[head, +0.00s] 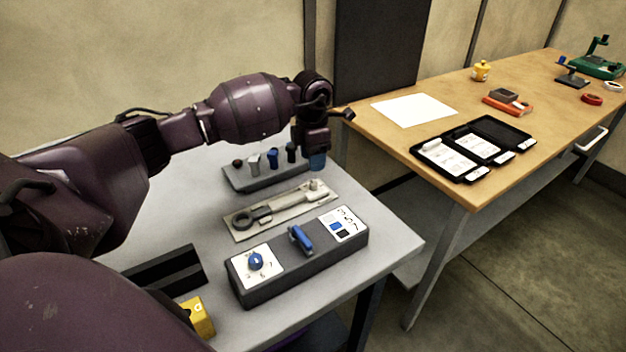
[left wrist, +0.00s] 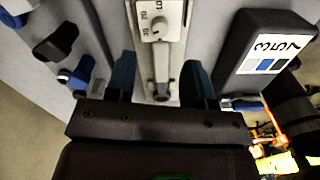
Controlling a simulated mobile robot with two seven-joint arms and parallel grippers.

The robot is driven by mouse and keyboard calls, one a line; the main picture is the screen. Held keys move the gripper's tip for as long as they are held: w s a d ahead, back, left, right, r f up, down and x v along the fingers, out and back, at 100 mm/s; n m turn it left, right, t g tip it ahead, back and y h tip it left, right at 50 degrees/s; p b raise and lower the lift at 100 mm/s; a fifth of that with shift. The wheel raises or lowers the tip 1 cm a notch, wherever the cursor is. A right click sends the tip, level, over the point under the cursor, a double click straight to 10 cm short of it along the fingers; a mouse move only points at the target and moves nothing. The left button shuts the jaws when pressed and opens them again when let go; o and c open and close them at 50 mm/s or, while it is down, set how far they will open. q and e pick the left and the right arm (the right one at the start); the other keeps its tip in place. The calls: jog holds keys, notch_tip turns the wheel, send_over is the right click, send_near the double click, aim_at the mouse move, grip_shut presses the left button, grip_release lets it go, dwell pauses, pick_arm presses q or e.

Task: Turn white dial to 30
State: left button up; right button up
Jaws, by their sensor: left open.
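In the head view the left gripper (head: 317,161) is above the table near the dial. My right gripper is not seen.
A dark box (head: 300,268) with a blue dial and blue lever lies in front of the plate. A rack (head: 262,177) of several knobs stands behind it. A yellow block (head: 199,317) is at the near edge. A wooden table (head: 385,135) stands to the right.

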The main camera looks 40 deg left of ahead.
aim_at(313, 183)
pick_arm(q)
notch_tip(313, 183, down, 7)
jog(key=shift+r, duration=0.2)
jog(key=shift+f, duration=0.45)
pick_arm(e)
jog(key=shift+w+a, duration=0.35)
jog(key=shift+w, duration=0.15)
pick_arm(q)
jog(key=shift+c, duration=0.4)
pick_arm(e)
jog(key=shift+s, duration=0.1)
